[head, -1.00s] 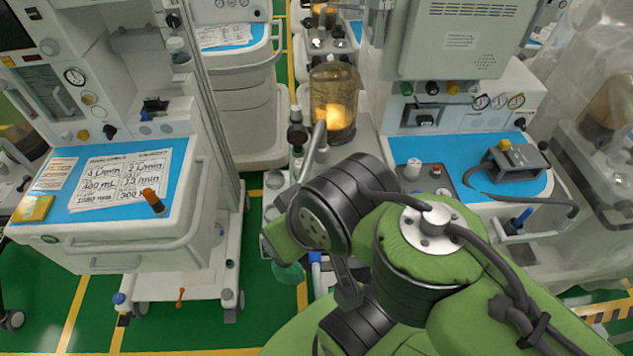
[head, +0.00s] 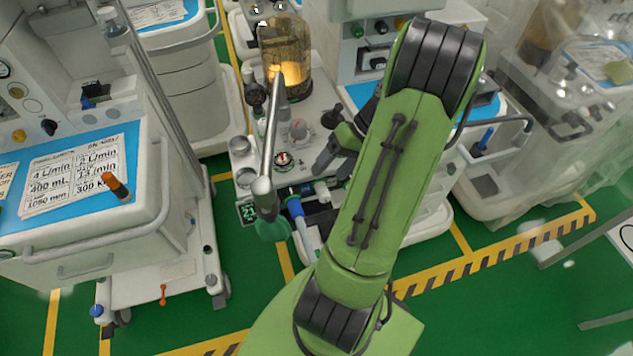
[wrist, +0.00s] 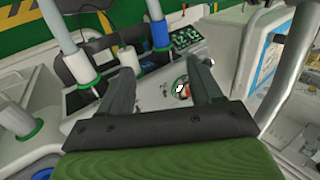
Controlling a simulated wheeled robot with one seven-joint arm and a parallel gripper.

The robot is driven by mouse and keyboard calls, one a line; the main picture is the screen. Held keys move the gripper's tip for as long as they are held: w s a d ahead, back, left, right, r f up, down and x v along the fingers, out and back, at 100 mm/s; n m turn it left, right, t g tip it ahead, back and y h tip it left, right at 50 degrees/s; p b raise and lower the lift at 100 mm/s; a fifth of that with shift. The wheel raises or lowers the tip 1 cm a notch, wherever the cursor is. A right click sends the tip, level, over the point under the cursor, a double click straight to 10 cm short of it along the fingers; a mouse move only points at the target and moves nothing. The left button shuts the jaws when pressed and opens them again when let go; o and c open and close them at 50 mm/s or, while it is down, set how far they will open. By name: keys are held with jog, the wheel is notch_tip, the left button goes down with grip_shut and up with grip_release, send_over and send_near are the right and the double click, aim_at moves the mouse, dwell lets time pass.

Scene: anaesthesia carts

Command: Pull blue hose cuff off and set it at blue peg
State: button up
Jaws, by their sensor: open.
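The blue hose cuff (head: 295,207) sits on the end of a pale hose at the front of the middle machine. In the wrist view the blue cuff (wrist: 161,36) is on its port, with a green ring at its base. My gripper (wrist: 160,85) is open and empty, its two fingers pointing toward the machine's front top. The cuff lies beyond the fingertips, apart from them. In the head view my gripper (head: 333,150) is up and right of the cuff, partly hidden by my arm. A blue peg (head: 487,138) stands at the right cart's front.
A white hose cuff (wrist: 80,70) on another hose stands left of the blue one in the wrist view. A metal pipe (head: 270,140) and green bag (head: 272,229) are beside the blue cuff. An orange peg (head: 118,187) is on the left cart.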

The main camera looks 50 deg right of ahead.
aim_at(299, 206)
jog(key=b+x, duration=0.5)
jog(key=x, duration=1)
grip_shut()
jog(key=shift+s+a+b, duration=0.25)
jog(key=shift+s+a, duration=0.4)
jog(key=shift+s, duration=0.35)
jog(key=shift+s+a+b, duration=0.2)
jog(key=shift+s+a, duration=0.45)
jog(key=shift+s, duration=0.35)
